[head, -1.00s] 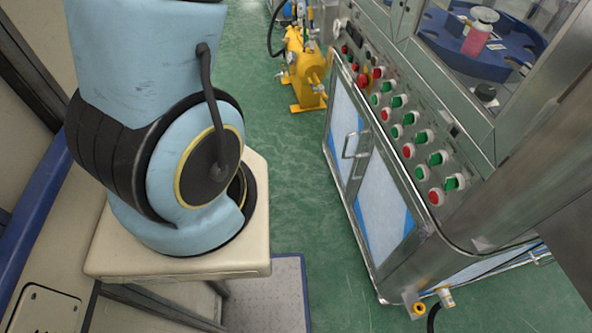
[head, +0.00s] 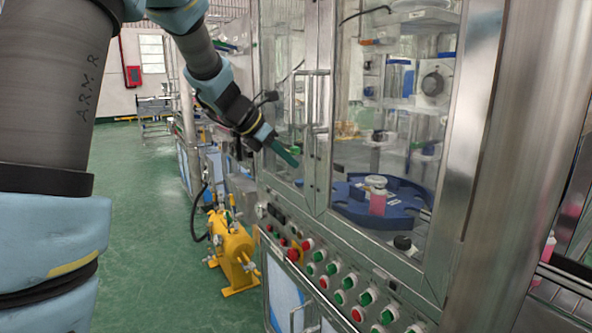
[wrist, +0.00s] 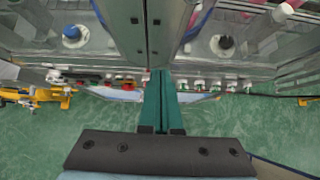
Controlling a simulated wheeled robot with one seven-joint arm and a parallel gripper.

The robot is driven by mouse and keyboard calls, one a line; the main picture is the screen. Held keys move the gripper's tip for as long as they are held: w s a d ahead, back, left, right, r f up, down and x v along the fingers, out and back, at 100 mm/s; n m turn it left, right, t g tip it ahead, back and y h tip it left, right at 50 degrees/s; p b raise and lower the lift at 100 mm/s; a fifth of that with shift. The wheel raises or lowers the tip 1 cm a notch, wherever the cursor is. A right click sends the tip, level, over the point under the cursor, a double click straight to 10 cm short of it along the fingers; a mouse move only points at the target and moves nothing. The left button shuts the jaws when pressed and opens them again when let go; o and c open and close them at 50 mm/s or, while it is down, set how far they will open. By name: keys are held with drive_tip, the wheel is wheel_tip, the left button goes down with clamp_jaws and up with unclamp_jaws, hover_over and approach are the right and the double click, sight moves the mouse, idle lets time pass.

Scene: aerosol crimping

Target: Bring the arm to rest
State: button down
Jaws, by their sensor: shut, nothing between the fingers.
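My arm reaches from the left of the head view across to the front of the glass-doored machine. My gripper (head: 287,154) is at its end, beside the metal door frame and handle; whether it touches them I cannot tell. In the wrist view my gripper (wrist: 162,75) shows as two green fingers lying together, with nothing between them. The fingers point at the machine's front, near the dark door edges. A row of buttons shows beyond the fingertips.
The machine's panel (head: 337,277) carries several red and green buttons. A yellow pump unit (head: 232,249) stands on the green floor (head: 150,230), which is open to the left.

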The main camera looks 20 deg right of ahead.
drive_tip(key=w+a+r+n+t+b, duration=0.1)
drive_tip(key=w+a+r+n+t, duration=0.4)
drive_tip(key=a+n, duration=0.6)
drive_tip(key=w+a+f+n+t+y, duration=0.1)
drive_tip(key=a+f+n+t+y, duration=0.15)
drive_tip(key=a+n, duration=0.4)
drive_tip(key=w+a+f+n+t+y, duration=0.1)
drive_tip(key=w+a+f+n+y, duration=0.2)
drive_tip(key=n, duration=0.7)
drive_tip(key=s+a+f+n+g+y, duration=0.3)
drive_tip(key=s+a+f+n, duration=0.7)
drive_tip(key=n, duration=0.4)
drive_tip(key=s+a+f+n+g, duration=0.1)
drive_tip(key=s+f+n+g, duration=0.1)
drive_tip(key=s+n, duration=0.3)
drive_tip(key=s+a+f+n+g, duration=0.2)
drive_tip(key=s+n, duration=0.3)
drive_tip(key=s, duration=0.3)
drive_tip(key=shift+f+g, duration=0.4)
drive_tip(key=shift+g, duration=0.05)
